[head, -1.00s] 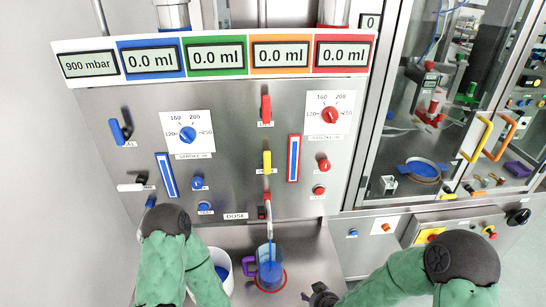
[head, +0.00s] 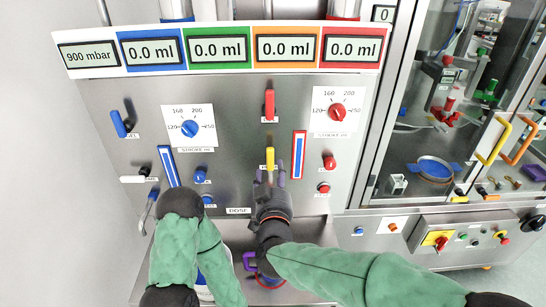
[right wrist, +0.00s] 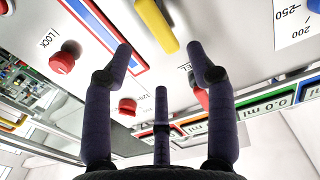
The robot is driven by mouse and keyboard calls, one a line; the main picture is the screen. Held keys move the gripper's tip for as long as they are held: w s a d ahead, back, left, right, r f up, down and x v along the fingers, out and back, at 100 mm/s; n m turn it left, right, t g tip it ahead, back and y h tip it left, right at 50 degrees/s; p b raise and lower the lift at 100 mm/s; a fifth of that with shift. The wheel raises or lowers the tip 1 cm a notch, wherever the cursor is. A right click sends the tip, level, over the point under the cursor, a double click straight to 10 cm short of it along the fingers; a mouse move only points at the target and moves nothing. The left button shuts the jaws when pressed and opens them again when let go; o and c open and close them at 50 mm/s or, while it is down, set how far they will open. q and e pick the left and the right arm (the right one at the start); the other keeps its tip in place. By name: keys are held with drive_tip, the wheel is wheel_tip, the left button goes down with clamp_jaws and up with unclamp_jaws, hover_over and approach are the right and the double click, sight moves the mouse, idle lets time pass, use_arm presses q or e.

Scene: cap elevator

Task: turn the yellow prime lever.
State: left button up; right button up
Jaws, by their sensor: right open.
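The yellow prime lever (head: 270,160) hangs upright on the steel panel, below the red lever (head: 269,104). My right gripper (head: 270,180) is just below and in front of it, with its fingers apart and pointing up at it. In the right wrist view the yellow lever (right wrist: 157,24) shows at the top, between and beyond the open fingertips of my right gripper (right wrist: 160,62). I see no contact. My left arm reaches the lower left of the panel; its gripper's fingers are hidden behind the wrist.
A purple-handled jug (head: 250,262) stands below, mostly hidden by my right arm. Dials (head: 337,112) are higher on the panel. A glass cabinet stands at the right.

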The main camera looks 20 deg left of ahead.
sight(272, 159)
drive_tip(key=b+x, duration=0.1)
drive_tip(key=x, duration=0.7)
drive_tip(key=shift+w+f, duration=0.1)
drive_tip(key=shift+w, duration=0.15)
clamp_jaws()
